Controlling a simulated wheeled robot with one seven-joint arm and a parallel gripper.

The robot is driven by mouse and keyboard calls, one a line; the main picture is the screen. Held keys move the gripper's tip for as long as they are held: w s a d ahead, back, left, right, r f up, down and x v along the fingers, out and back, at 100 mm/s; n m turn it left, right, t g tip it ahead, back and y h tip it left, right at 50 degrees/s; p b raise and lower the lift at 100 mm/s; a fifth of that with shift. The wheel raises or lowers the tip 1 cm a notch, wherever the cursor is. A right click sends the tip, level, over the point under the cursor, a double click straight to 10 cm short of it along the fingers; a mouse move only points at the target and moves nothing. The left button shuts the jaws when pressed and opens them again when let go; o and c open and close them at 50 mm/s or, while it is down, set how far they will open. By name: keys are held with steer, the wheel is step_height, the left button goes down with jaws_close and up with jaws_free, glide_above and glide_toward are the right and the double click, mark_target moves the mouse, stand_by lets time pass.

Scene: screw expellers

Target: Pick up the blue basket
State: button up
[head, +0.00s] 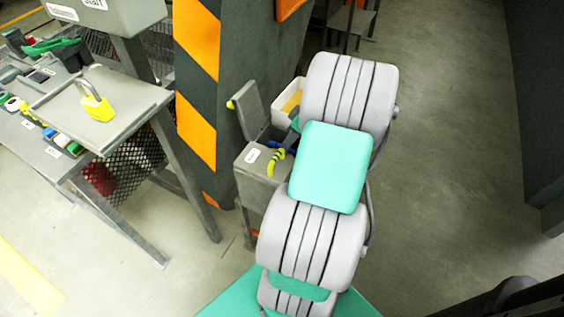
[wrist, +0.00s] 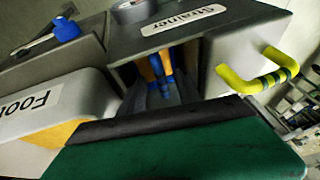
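No whole blue basket can be made out. In the wrist view a narrow blue part (wrist: 166,64), with orange beside it, shows in the opening of a grey box (wrist: 226,27) labelled "Strainer". A small blue piece (head: 271,144) also shows at that box (head: 250,178) in the head view. My gripper (wrist: 160,94) shows as dark parts at this opening, close to the blue part. Whether it touches the blue part is unclear. My arm hides much of this place in the head view, and the fingers' gap cannot be judged.
A yellow-and-black handle (wrist: 258,75) sticks out of the box. A white bin (wrist: 40,112) with yellow inside stands beside it. An orange-striped dark post (head: 196,100) stands left of the box. A workbench (head: 100,120) with a yellow padlock (head: 96,104) is farther left.

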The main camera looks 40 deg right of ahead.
steer(key=x, duration=0.3)
steer(key=shift+f, duration=0.1)
steer(key=shift+c, duration=0.4)
jaws_close()
stand_by(0.8)
